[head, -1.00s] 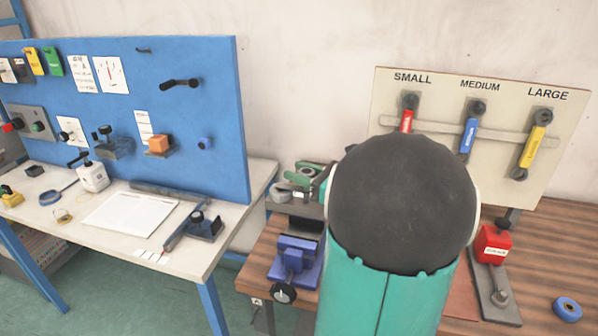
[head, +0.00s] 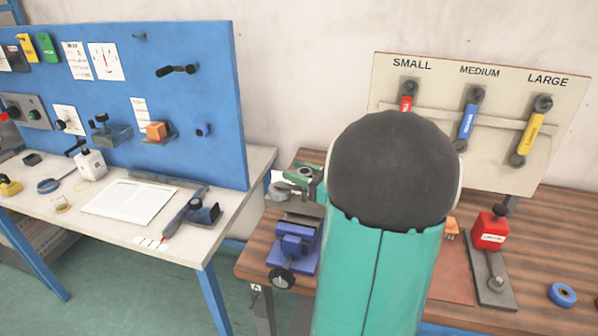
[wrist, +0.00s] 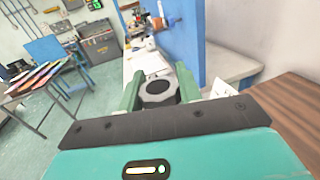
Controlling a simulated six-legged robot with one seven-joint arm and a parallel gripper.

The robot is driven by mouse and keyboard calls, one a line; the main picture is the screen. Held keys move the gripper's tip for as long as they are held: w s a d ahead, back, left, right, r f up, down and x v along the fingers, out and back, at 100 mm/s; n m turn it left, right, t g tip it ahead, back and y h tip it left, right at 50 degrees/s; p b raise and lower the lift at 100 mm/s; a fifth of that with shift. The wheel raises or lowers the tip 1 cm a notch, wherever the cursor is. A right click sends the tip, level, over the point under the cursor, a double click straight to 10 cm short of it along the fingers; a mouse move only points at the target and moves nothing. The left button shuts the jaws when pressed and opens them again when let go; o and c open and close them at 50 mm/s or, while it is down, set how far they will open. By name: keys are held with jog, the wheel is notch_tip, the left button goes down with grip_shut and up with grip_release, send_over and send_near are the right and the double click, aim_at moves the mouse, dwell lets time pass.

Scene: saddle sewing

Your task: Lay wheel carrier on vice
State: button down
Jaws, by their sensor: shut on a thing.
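The blue vice (head: 295,243) stands at the front left edge of the wooden bench, with its dark jaws on top and a black handle knob facing front. My gripper (wrist: 158,88) has green fingers, shut on a grey ring-shaped part with a dark centre, the wheel carrier (wrist: 157,98). In the head view my large black and teal arm link hides most of the gripper. Green parts and a grey part show just left of it, behind the vice. Whether the carrier touches anything below is hidden.
A red block on a grey plate (head: 491,232) and a blue ring (head: 562,295) are on the bench at right. Behind stands a board of small, medium and large tools (head: 480,120). A white table with a blue panel (head: 130,105) is at left, across a gap.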

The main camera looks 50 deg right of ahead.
jog(key=shift+f, duration=2.1)
jog(key=c, duration=0.9)
grip_release()
jog(key=shift+f, duration=0.1)
jog(key=v, duration=1.3)
jog(key=shift+s+d, duration=0.1)
jog(key=shift+s, duration=0.25)
